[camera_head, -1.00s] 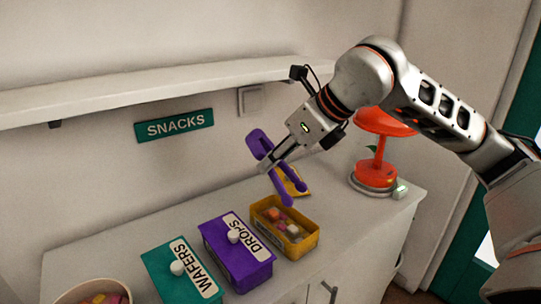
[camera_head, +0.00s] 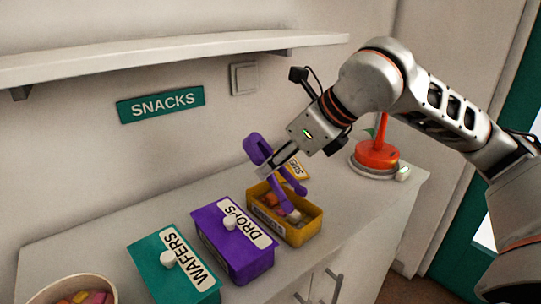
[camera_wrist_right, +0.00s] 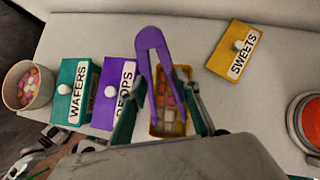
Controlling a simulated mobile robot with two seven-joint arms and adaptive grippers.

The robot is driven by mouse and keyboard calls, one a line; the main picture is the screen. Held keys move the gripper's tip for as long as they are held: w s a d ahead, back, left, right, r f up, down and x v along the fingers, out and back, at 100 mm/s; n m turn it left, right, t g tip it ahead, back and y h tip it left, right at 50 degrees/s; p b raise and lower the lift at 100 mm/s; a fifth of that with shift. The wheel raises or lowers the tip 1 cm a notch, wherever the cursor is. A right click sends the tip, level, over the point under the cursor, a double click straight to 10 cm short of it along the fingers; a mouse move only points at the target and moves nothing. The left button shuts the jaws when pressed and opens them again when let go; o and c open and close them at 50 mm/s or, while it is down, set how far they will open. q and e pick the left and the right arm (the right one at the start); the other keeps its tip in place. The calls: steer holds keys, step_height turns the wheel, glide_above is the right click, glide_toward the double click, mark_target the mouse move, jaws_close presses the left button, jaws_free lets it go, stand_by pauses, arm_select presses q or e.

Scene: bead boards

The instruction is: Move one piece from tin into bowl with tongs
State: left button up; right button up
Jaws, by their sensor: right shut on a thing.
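My right gripper (camera_head: 266,172) is shut on the purple tongs (camera_head: 256,146), which hang tilted with their arms pointing down. The tong tips reach into the open yellow tin (camera_head: 302,235), close to a pale piece (camera_head: 294,216); I cannot tell whether they touch it. The tin holds several orange, pink and pale pieces. In the right wrist view, the tongs (camera_wrist_right: 152,38) cover part of the tin (camera_wrist_right: 184,127). The bowl (camera_head: 108,284) with colourful pieces is at the lower left, well away from the tongs.
A purple DROPS box (camera_head: 232,257) stands directly left of the tin, and a teal WAFERS box (camera_head: 160,250) beyond it; both are lidded. A red device (camera_head: 376,155) stands at right. A shelf (camera_head: 160,62) hangs above.

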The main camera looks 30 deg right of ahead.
arm_select(q)
steer(key=shift+w+d+b, duration=0.25)
steer(key=shift+w+b, duration=0.05)
steer(key=shift+b, duration=0.55)
arm_select(e)
steer(key=shift+f, duration=2.05)
arm_select(q)
steer(key=shift+s, duration=0.1)
